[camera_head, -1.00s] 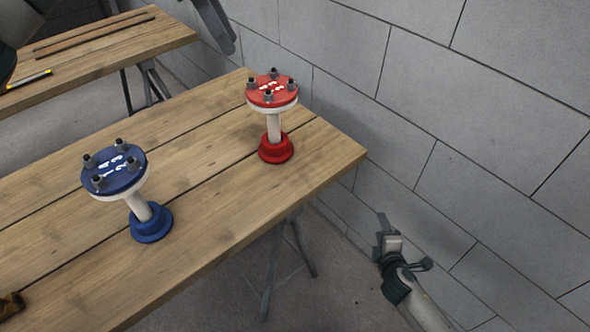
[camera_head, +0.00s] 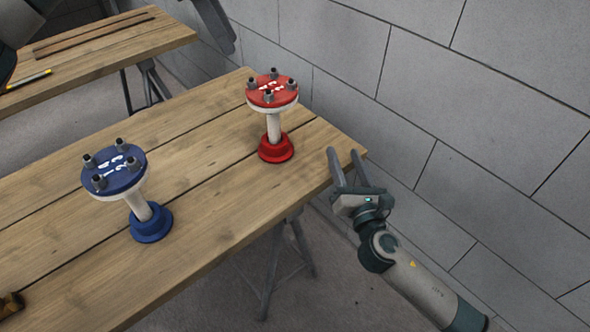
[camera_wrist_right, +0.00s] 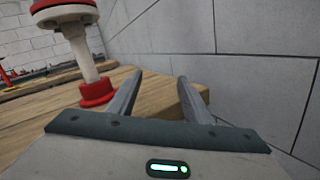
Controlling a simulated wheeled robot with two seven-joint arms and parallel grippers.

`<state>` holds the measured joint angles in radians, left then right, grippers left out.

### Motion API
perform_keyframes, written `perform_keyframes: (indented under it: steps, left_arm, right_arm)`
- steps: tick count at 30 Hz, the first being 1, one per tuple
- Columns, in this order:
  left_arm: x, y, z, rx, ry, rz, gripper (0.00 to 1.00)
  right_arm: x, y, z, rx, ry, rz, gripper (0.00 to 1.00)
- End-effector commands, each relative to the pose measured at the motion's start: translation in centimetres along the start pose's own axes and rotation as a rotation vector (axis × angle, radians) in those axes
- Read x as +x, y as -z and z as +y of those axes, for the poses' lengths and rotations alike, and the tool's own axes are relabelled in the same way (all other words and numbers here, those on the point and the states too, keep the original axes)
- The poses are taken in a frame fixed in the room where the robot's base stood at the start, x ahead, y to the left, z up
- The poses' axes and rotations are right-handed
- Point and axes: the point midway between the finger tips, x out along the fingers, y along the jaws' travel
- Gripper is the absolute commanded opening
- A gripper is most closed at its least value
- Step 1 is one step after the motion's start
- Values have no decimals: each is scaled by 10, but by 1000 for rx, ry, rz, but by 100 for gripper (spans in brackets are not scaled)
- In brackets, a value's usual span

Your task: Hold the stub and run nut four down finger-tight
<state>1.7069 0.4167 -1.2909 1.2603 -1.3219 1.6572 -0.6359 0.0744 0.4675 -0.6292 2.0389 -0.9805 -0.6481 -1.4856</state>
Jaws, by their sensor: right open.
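A red stub (camera_head: 275,128) stands upright on the bench, with a white pipe, a red foot and a red top flange. Several dark nuts on studs rise around its flange (camera_head: 271,91), which has white marks on top. A blue stub (camera_head: 146,207) of the same form stands nearer, with several nuts around its flange (camera_head: 114,172). My right gripper (camera_head: 343,152) is open and empty at the bench's right corner, to the right of the red stub. In the right wrist view the red stub (camera_wrist_right: 82,48) is beyond and left of the fingers. Dark parts show at the head view's top left; my left gripper's jaws cannot be made out.
The wooden bench (camera_head: 215,215) has bare boards between and around the stubs. A grey block wall (camera_head: 450,110) runs along its right and far side. A second bench (camera_head: 110,55) stands at the back left with a yellow-and-black tool (camera_head: 30,79) on it.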

Motion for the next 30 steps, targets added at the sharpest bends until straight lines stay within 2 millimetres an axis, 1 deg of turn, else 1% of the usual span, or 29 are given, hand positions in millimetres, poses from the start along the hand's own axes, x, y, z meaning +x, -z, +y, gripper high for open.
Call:
perform_keyframes:
  steps: [1, 3, 9, 12, 15, 18, 21, 30]
  left_arm:
    - [0, 0, 0, 0, 0, 0, 31]
    - [0, 0, 0, 0, 0, 0, 31]
    - [0, 0, 0, 0, 0, 0, 31]
    - [0, 0, 0, 0, 0, 0, 31]
    - [0, 0, 0, 0, 0, 0, 31]
    - [0, 0, 0, 0, 0, 0, 31]
    - [0, 0, 0, 0, 0, 0, 31]
    - [0, 0, 0, 0, 0, 0, 31]
  right_arm:
    - [-2, 2, 15, -25, -14, 13, 46]
    - [-6, 6, 35, -75, -35, 33, 46]
    - [-17, 14, 88, -211, -104, 81, 46]
    - [-23, 17, 108, -264, -136, 97, 46]
    - [-27, 19, 121, -302, -160, 107, 46]
    - [-29, 20, 129, -326, -173, 112, 46]
    - [-30, 20, 131, -335, -178, 114, 46]
    - [-30, 20, 131, -336, -179, 114, 46]
